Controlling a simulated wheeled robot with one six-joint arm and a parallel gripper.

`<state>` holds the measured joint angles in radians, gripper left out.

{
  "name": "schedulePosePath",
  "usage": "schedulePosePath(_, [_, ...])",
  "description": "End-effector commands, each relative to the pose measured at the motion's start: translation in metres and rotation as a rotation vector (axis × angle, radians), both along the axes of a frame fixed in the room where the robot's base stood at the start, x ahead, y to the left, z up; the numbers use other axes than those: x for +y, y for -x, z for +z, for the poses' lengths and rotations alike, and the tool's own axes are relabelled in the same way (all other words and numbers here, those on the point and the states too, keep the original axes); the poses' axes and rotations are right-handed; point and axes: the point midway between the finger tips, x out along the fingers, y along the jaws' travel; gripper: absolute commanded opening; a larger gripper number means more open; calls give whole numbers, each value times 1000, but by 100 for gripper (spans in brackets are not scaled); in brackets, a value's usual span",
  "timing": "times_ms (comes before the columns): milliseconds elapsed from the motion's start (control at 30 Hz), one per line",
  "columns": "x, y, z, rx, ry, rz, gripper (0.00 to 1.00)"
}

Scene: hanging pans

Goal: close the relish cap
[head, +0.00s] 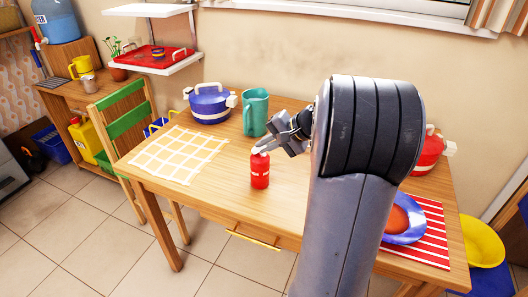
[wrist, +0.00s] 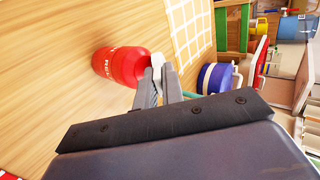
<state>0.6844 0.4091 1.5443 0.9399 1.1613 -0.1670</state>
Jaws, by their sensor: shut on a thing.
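The red relish bottle (head: 260,172) stands upright on the wooden table, near its front middle. It also shows in the wrist view (wrist: 120,66), with white lettering on its side. Its white cap (wrist: 157,60) is at the bottle's top end, between my fingertips and partly hidden by them. My gripper (head: 265,147) reaches in from the right at the height of the cap and is shut on it. In the wrist view the two grey fingers (wrist: 160,74) are on either side of the cap. I cannot tell whether the cap is fully seated.
A teal pitcher (head: 255,112) and a blue pot (head: 209,103) stand behind the bottle. A white-gridded cloth (head: 180,155) lies to the left. A blue plate (head: 404,238) on a red striped mat (head: 432,246) is at the right, below a red pot (head: 428,152).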

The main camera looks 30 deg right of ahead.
Motion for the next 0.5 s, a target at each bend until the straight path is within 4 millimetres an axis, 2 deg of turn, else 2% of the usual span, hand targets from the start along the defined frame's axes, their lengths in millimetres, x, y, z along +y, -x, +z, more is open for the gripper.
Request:
schedulePosePath(33, [-1,1,-5,-5,-7,-1,0])
schedulePosePath(500, [-1,2,-3,-27,-26,0,0])
